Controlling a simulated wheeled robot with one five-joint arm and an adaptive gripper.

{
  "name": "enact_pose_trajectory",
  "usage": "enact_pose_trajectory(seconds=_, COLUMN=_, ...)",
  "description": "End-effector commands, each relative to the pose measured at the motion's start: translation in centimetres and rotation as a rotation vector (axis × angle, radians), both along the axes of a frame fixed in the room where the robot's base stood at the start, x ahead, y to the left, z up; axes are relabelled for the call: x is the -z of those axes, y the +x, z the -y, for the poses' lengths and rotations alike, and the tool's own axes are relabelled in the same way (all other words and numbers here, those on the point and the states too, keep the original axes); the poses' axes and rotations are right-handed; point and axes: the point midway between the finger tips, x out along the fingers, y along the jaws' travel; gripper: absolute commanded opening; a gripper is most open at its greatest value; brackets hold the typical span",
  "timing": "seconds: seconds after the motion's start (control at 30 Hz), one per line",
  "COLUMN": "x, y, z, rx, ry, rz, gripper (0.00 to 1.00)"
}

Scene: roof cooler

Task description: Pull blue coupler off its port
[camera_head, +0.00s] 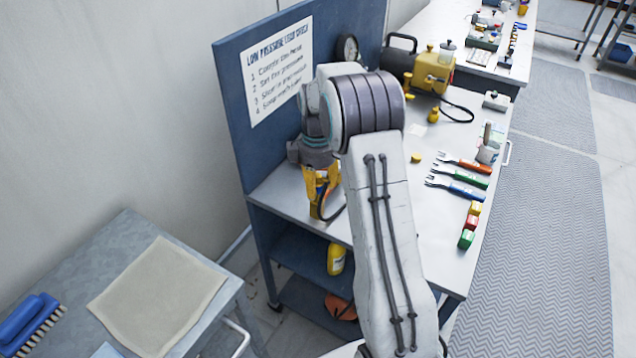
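My gripper (313,155) points down at the left end of the bench, in front of the blue back panel. A yellow item (320,186) with a dark looped hose is right below it. I cannot tell whether the gripper touches it, or whether its fingers are open or shut.
The grey bench (425,220) holds a yellow pump-like machine (430,72), three fork-shaped tools (462,176) and small coloured blocks (470,225). A side table (125,240) with a cloth and blue brush (28,320) stands at left. The right floor is clear.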

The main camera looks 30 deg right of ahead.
Motion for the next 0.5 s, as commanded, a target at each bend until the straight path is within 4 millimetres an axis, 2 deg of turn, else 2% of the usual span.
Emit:
enact_pose_trajectory(seconds=0.03, x=-0.01, y=0.00, z=0.00, rx=0.000, ry=0.000, rz=0.000, gripper=0.29)
enact_pose_trajectory(seconds=0.37, x=0.03, y=-0.01, z=0.00, rx=0.000, ry=0.000, rz=0.000, gripper=0.00)
enact_pose_trajectory(seconds=0.5, x=-0.01, y=-0.01, z=0.00, rx=0.000, ry=0.001, rz=-0.001, gripper=0.00)
